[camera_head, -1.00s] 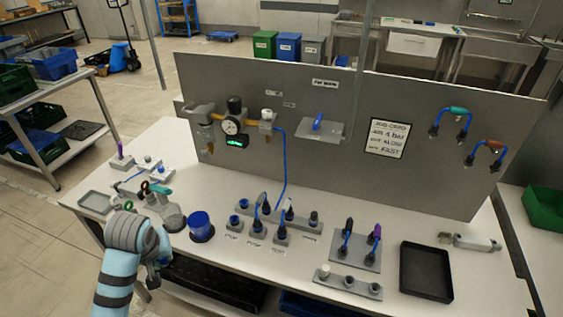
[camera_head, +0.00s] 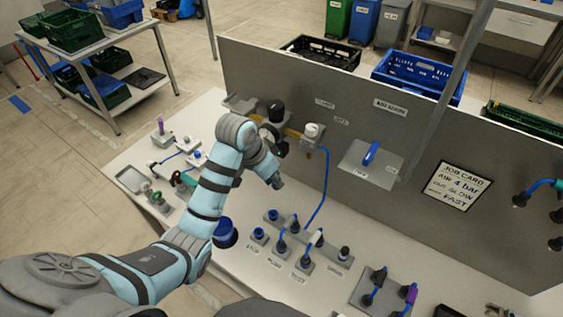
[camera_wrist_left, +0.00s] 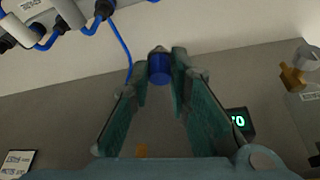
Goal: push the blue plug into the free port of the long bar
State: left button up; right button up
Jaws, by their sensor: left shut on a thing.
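My left gripper (camera_head: 275,182) is raised above the bench, in front of the grey panel and behind the long bar. In the left wrist view its two fingers (camera_wrist_left: 162,66) are shut on the blue plug (camera_wrist_left: 159,70), a short blue cylinder with a grey end. In the head view I cannot make out the plug at the fingertips. The long bar (camera_head: 332,245) lies on the bench with a row of ports and plugs. A blue-topped port is at its left end and a dark fitting at its right end. Which port is free, I cannot tell. My right gripper is not in view.
Small labelled blocks with plugs (camera_head: 281,257) stand in front of the long bar. A blue hose (camera_head: 325,185) hangs from the regulator on the grey panel (camera_head: 300,80). A blue cup (camera_head: 226,232) stands beside my left arm. A plug block (camera_head: 375,288) is at front right.

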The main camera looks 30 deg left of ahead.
pick_arm(q)
jog(key=s+f, duration=0.1)
jog(key=f, duration=0.1)
jog(key=s+f, duration=0.1)
jog(key=f, duration=0.2)
jog(key=f+b, duration=0.1)
jog(key=f, duration=0.1)
jog(key=shift+s+f, duration=0.3)
jog(key=shift+s, duration=0.1)
jog(key=shift+w+f, duration=0.45)
jog(key=shift+w, duration=0.15)
jog(key=shift+s+r, duration=0.1)
jog(key=shift+s, duration=0.05)
jog(key=shift+s+r, duration=0.15)
jog(key=shift+s, duration=0.1)
jog(key=shift+s+r, duration=0.15)
jog(key=shift+s, duration=0.1)
jog(key=shift+w+a+f+p, duration=0.1)
jog(key=shift+w+f+p, duration=0.15)
jog(key=shift+p, duration=0.2)
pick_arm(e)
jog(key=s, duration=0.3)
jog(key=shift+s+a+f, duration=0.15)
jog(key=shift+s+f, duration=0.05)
pick_arm(q)
jog(key=shift+s, duration=0.2)
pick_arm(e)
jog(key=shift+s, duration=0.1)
